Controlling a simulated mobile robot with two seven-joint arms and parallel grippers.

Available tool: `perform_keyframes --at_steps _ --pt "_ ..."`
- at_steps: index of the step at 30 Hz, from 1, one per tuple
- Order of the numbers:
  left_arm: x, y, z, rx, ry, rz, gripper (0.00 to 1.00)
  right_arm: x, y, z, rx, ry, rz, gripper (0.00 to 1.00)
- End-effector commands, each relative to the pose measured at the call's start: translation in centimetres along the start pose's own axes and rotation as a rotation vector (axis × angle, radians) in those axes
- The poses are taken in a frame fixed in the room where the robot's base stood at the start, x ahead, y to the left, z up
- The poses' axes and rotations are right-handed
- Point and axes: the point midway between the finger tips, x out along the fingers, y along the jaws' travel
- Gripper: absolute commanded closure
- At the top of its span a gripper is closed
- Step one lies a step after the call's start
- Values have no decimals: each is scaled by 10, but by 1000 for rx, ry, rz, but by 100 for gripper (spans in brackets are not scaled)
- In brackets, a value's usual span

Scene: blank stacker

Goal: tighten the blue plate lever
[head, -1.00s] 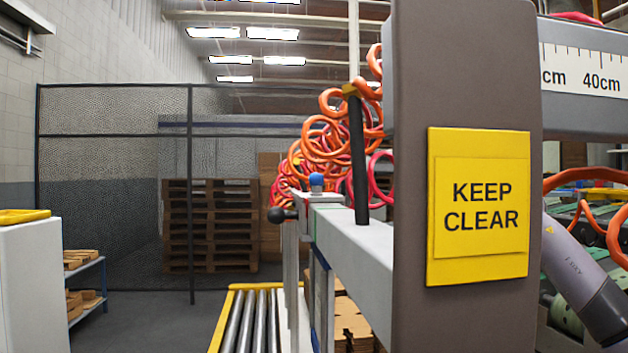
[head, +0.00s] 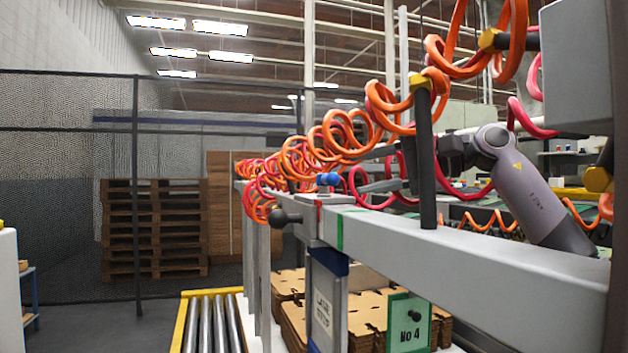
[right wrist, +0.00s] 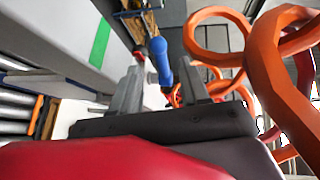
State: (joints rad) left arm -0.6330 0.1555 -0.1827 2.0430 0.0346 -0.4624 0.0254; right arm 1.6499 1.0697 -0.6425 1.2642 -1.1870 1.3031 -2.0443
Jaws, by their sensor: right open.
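The blue plate lever (head: 328,180) is small and sits on top of the grey rail's far end. It also shows in the right wrist view (right wrist: 160,62) as a rounded blue handle with a red part beside it. My right gripper (head: 375,188) is open and points left toward the lever, partly hidden by hoses and a black post. In the right wrist view its two grey fingers (right wrist: 163,80) stand apart, with the blue handle showing between and beyond their tips. I cannot tell whether they touch it. My left gripper is not in view.
Orange and red coiled hoses (head: 385,112) hang around my right arm and close to the gripper. A black post (head: 426,160) stands on the grey rail (head: 480,262). A black ball knob (head: 278,217) sticks out below the lever. Cardboard blanks (head: 367,318) lie underneath.

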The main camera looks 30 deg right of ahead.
Motion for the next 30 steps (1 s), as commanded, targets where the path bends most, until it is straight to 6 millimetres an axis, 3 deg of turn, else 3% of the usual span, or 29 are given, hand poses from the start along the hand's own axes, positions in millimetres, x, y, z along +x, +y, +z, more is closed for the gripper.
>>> perform_keyframes --at_steps 15,25,26,30 --pt "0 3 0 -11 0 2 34 65 -1 1 0 -1 -1 55" --pt "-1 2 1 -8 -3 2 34 70 0 0 -1 0 0 55" --pt "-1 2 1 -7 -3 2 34 70 0 0 -1 0 0 58" --pt "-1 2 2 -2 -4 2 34 70 0 0 -1 0 0 100"
